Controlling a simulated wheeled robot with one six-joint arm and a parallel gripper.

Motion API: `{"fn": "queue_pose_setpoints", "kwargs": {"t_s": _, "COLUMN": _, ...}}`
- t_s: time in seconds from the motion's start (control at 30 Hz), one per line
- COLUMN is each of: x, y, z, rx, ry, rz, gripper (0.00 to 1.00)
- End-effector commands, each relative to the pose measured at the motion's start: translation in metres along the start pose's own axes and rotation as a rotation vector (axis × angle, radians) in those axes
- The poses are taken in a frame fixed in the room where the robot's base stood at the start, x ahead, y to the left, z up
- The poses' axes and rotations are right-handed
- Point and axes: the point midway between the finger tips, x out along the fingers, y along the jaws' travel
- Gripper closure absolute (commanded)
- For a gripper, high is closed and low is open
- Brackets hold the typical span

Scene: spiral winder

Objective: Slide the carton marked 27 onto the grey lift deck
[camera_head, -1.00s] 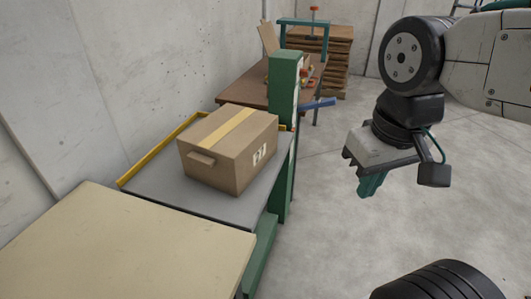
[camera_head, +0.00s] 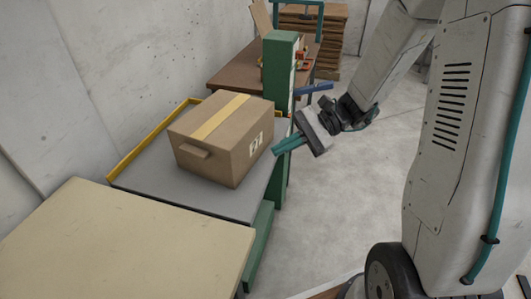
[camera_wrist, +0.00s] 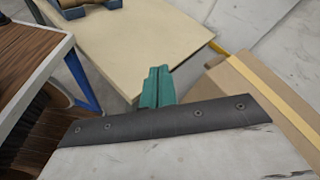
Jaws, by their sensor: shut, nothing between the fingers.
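The carton marked 27 (camera_head: 222,140) is a brown box with a pale tape strip and a flap at its near end. It rests on the grey lift deck (camera_head: 149,190), towards the deck's far part. In the wrist view the carton (camera_wrist: 238,82) shows at the right, partly hidden by my gripper's body. My gripper (camera_head: 276,149) is shut with its teal fingers together and holds nothing. The fingertips are close to the carton's right side; I cannot tell whether they touch it. In the wrist view the fingers (camera_wrist: 157,84) point towards the beige table.
A beige table (camera_head: 120,245) stands at the deck's near edge. A yellow rail (camera_head: 146,148) runs along the deck's wall side. A green post (camera_head: 279,70) rises at the far right corner. A brown workbench (camera_head: 232,73) stands behind. Open floor (camera_head: 330,210) lies right of the deck.

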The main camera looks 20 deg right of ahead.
Motion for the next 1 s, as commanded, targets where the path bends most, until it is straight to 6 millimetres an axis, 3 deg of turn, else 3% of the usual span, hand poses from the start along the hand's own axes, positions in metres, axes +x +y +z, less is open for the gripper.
{"fn": "queue_pose_setpoints", "kwargs": {"t_s": 0.03, "x": -0.004, "y": -0.004, "z": -0.023, "rx": 0.069, "ry": -0.028, "rz": -0.08, "gripper": 1.0}}
{"fn": "queue_pose_setpoints", "kwargs": {"t_s": 0.23, "x": -0.024, "y": -0.015, "z": -0.112, "rx": 0.303, "ry": -0.099, "rz": -0.414, "gripper": 1.0}}
{"fn": "queue_pose_setpoints", "kwargs": {"t_s": 0.4, "x": -0.043, "y": -0.004, "z": -0.182, "rx": 0.463, "ry": -0.121, "rz": -0.661, "gripper": 1.0}}
{"fn": "queue_pose_setpoints", "kwargs": {"t_s": 0.5, "x": -0.051, "y": 0.006, "z": -0.212, "rx": 0.528, "ry": -0.122, "rz": -0.761, "gripper": 1.0}}
{"fn": "queue_pose_setpoints", "kwargs": {"t_s": 0.6, "x": -0.056, "y": 0.013, "z": -0.23, "rx": 0.565, "ry": -0.121, "rz": -0.824, "gripper": 1.0}}
{"fn": "queue_pose_setpoints", "kwargs": {"t_s": 0.77, "x": -0.054, "y": 0.013, "z": -0.24, "rx": 0.584, "ry": -0.119, "rz": -0.858, "gripper": 1.0}}
{"fn": "queue_pose_setpoints", "kwargs": {"t_s": 1.0, "x": -0.027, "y": -0.017, "z": -0.245, "rx": 0.582, "ry": -0.12, "rz": -0.853, "gripper": 1.0}}
